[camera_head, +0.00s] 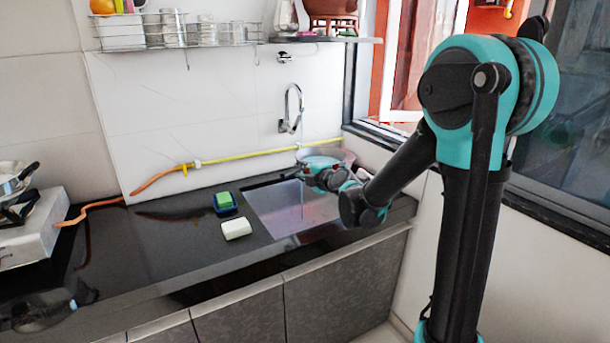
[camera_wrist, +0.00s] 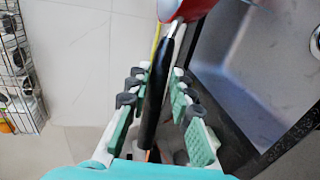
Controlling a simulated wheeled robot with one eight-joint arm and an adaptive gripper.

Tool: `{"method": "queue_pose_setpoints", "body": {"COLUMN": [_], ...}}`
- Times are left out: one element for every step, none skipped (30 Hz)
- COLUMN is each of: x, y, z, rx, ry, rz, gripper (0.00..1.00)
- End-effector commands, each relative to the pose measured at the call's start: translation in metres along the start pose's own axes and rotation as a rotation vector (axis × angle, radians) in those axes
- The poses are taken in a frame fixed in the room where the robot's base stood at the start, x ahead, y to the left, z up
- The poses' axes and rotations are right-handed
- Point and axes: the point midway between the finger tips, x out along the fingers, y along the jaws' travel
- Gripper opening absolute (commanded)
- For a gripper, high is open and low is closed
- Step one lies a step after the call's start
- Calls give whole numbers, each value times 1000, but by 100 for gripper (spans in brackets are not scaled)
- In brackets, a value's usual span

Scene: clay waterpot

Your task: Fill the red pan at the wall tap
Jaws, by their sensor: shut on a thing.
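In the wrist view, my gripper (camera_wrist: 158,88) is shut on a long black handle (camera_wrist: 158,82). The handle runs up to the red pan (camera_wrist: 190,8), which is cut off by the top edge, so its inside is hidden. In the head view, my gripper (camera_head: 312,176) is over the back right of the sink (camera_head: 275,205). A round, pale-blue vessel (camera_head: 322,160) shows behind it; I cannot tell if this is the pan. A curved metal tap (camera_head: 291,108) is on the tiled wall. A thin bluish vertical line (camera_head: 302,205) shows over the sink; I cannot tell if it is water.
A green-and-blue sponge (camera_head: 224,201) and a pale block (camera_head: 236,228) lie left of the sink. A yellow-orange hose (camera_head: 235,156) runs along the wall. A stove (camera_head: 35,225) stands far left. A shelf (camera_head: 325,39) is above, a window at right.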

Motion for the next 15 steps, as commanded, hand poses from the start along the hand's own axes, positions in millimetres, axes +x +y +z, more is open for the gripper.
{"method": "queue_pose_setpoints", "body": {"x": [5,8,11,14,16,20,22,25,28,31,33,37,39,42,45], "y": [1,2,3,3,4,5,5,6,6,7,7,8,9,9,10], "z": [0,0,0,0,0,0,0,0,0,0,0,0,0,0,0], "rx": [-2,-1,-1,0,0,0,0,-1,-1,-1,-1,-1,-1,0,0], "ry": [0,0,0,0,0,0,0,0,0,0,0,0,0,0,0], "rz": [1,1,1,1,1,1,1,1,0,0,0,0,0,0,0], "gripper": [0,0,0,0,0,0,0,0,0,0,0,0,0,0,0]}}
